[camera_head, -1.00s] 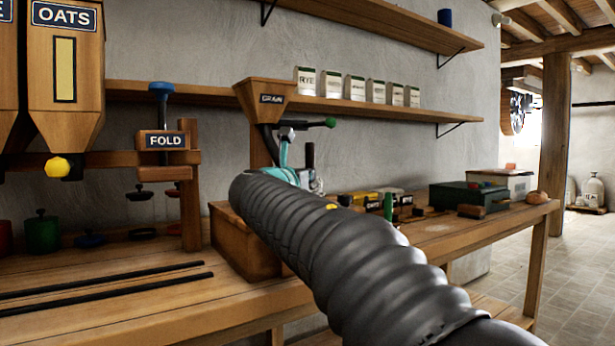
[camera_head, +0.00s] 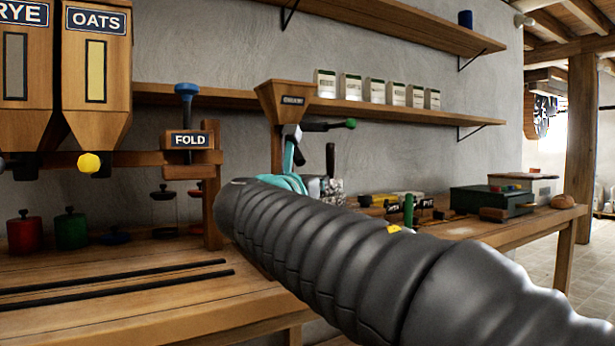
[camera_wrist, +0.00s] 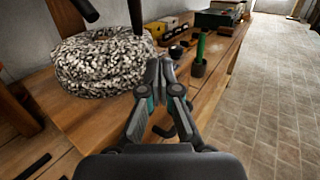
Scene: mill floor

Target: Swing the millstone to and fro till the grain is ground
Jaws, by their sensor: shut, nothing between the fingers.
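The millstone (camera_wrist: 100,65) is a round, black-and-white speckled stone on the wooden bench, at upper left in the wrist view. Only a small part of it (camera_head: 328,190) shows past my arm in the head view. A dark upright handle (camera_head: 330,160) rises at the stone; its lower end (camera_wrist: 135,14) shows at the wrist view's top edge. My gripper (camera_wrist: 162,68) is shut and empty, just right of the stone, apart from the handle in the picture. In the head view my arm hides most of it. The wooden grain hopper (camera_head: 285,100) stands above the stone.
A green cylinder in a dark cup (camera_wrist: 199,52) stands right of my gripper. Yellow boxes (camera_head: 380,200) and a dark green box (camera_head: 490,198) sit farther along the bench. The FOLD press (camera_head: 190,140) stands left. Open tiled floor (camera_wrist: 270,90) lies right of the bench.

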